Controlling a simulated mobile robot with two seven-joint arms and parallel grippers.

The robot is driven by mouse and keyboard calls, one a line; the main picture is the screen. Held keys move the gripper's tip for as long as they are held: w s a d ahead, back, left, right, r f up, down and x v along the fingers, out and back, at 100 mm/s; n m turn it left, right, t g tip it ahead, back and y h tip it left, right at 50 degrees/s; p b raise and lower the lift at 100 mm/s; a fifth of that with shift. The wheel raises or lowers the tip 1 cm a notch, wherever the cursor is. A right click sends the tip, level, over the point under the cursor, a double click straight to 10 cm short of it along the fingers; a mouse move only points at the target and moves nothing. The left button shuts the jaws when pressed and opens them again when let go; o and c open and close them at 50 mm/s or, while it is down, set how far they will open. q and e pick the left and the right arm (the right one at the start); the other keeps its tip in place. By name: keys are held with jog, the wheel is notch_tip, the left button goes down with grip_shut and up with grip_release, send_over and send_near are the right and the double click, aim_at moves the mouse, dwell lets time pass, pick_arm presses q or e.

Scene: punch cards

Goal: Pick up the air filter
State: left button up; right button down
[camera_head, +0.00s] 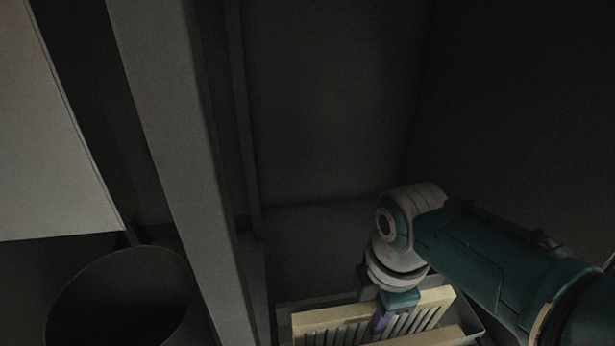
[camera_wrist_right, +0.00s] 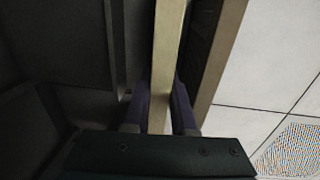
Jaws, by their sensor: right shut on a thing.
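The air filter (camera_head: 325,328) has a cream frame and pale slats, at the bottom of the head view, partly cut off by the picture's edge. My right gripper (camera_head: 382,322) reaches down onto it, with one purple finger in front of the slats. In the right wrist view, the fingers (camera_wrist_right: 160,108) are shut on either side of a cream bar of the filter (camera_wrist_right: 168,50). A second cream strip (camera_wrist_right: 222,65) runs beside it; I cannot tell whether it belongs to the same filter. My left gripper is not in view.
A grey tray or box edge (camera_head: 468,318) surrounds the filter. A tall grey post (camera_head: 180,140) stands left of it, with a dark round bin (camera_head: 120,300) and a pale panel (camera_head: 55,140) farther left. The tiled floor (camera_wrist_right: 275,60) shows in the wrist view.

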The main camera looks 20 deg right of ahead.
notch_tip(320, 180, up, 16)
jog(key=p, duration=1.1)
jog(key=shift+p, duration=0.3)
jog(key=shift+p, duration=0.3)
jog(key=shift+r, duration=0.1)
